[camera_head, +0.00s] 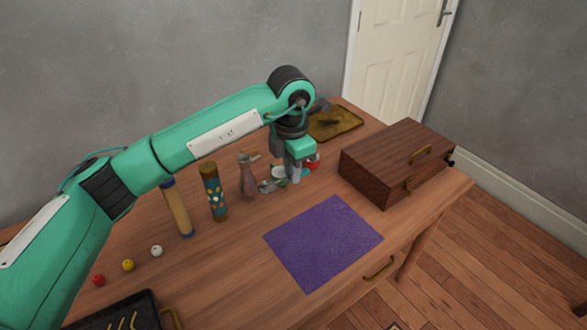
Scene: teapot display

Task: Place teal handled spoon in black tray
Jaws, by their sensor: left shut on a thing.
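My left gripper (294,178) is down at the tabletop near the middle of the table, its jaws shut on the teal handled spoon. The spoon's metal bowl (266,187) shows just left of the fingers. Its handle is mostly hidden by the fingers. The black tray (152,300) lies at the bottom left, cut off by the frame edge, with a brass handle and some yellowish curved shapes in it. My right gripper is not in view.
A purple mat (322,243) lies in front of the gripper. A wooden box (375,170) stands to the right. A pepper-mill-like bottle (247,178), a patterned cylinder (213,193) and a tan cylinder (178,210) stand left. Small balls (128,265) lie near the tray. A brass-coloured tray (345,122) lies behind.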

